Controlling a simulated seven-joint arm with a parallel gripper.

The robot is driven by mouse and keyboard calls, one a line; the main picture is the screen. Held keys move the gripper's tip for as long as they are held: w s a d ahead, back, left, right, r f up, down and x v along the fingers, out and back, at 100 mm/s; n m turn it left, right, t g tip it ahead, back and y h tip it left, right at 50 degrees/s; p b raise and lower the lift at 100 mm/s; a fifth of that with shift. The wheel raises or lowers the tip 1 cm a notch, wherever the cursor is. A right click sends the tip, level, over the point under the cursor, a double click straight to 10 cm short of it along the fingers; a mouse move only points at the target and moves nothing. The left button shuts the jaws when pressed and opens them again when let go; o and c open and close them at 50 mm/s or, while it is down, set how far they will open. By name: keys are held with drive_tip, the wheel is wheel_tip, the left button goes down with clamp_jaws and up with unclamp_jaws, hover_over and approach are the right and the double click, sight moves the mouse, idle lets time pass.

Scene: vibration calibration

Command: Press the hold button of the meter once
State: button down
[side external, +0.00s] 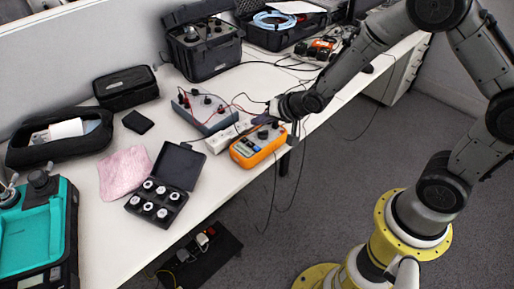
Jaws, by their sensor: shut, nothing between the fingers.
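The meter (253,150) is an orange handheld unit lying face up near the front edge of the white bench, with a dark display and small buttons on its face. The hold button is too small to pick out. My gripper (274,116) is above the far right end of the meter, its tip close to the dark dial area. The fingers are shut and empty. I cannot tell whether the tip touches the meter, and part of its far end is hidden.
A white power strip (222,139) and a grey box with leads (205,112) stand just behind the meter. An open case of weights (168,184) and a pink cloth (125,172) lie to the left. Cables hang over the bench's front edge.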

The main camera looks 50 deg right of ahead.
drive_tip(key=shift+f, duration=4.05)
drive_tip(key=shift+f, duration=0.15)
drive_tip(key=shift+f, duration=0.25)
drive_tip(key=shift+f, duration=0.45)
drive_tip(key=shift+r, duration=0.1)
drive_tip(key=shift+s+r, duration=0.1)
drive_tip(key=shift+r, duration=0.65)
drive_tip(key=shift+r, duration=2.5)
